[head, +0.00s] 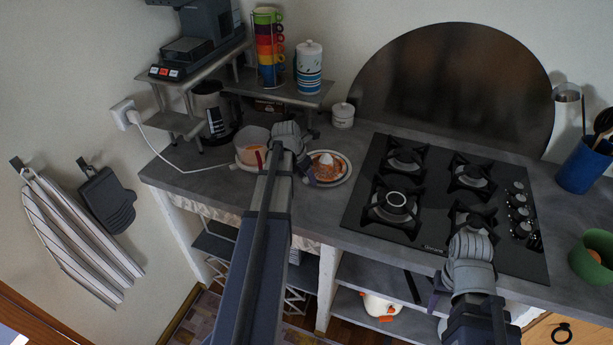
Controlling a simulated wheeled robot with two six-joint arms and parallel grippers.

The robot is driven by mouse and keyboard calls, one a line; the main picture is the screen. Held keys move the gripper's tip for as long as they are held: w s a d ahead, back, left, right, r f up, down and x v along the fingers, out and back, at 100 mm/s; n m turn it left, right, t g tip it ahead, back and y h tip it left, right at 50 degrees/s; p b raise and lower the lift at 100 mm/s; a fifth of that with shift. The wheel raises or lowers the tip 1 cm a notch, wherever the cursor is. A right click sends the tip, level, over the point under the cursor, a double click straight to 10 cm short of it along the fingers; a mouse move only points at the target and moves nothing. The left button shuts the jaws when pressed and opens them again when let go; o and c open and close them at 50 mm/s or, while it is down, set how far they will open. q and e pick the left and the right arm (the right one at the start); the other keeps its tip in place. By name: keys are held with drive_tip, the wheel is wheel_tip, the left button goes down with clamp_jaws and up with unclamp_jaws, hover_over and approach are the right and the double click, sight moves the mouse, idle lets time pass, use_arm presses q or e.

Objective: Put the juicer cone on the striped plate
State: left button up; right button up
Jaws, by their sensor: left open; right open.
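An orange piece with a white pointed top, which looks like the juicer cone (326,163), sits on a round pale plate (343,178) near the counter's front edge. Whether this plate's rim is striped is too small to tell. My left gripper (291,140) is open, just left of the cone and plate, and its arm hides part of the counter there. Whether it touches anything cannot be told. My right gripper (471,246) is open and empty, over the front edge of the hob.
A translucent bowl (252,140) on another plate stands left of my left gripper. The black gas hob (440,190) fills the counter's middle right. A lidded white jar (343,115) stands behind. A metal shelf with cups and a canister is at back left. A green bowl (594,257) is far right.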

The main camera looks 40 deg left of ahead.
use_arm(q)
drive_tip(key=p+v, duration=1)
drive_tip(key=v, duration=0.1)
drive_tip(key=shift+r, duration=0.3)
drive_tip(key=s+d+f+m+g, duration=0.1)
drive_tip(key=s+d+m+g, duration=0.15)
drive_tip(key=d+m, duration=1.7)
drive_tip(key=s+d+m+g+y, duration=0.1)
drive_tip(key=s+d+m, duration=0.4)
drive_tip(key=d+m, duration=0.4)
drive_tip(key=s+d+m, duration=0.5)
drive_tip(key=d+m, duration=0.4)
drive_tip(key=d, duration=0.1)
drive_tip(key=shift+s+d+f+g+y, duration=0.15)
drive_tip(key=shift+s+d+g+y, duration=0.15)
drive_tip(key=shift+s+g+y, duration=0.1)
drive_tip(key=shift+f+m, duration=0.1)
drive_tip(key=shift+m, duration=0.15)
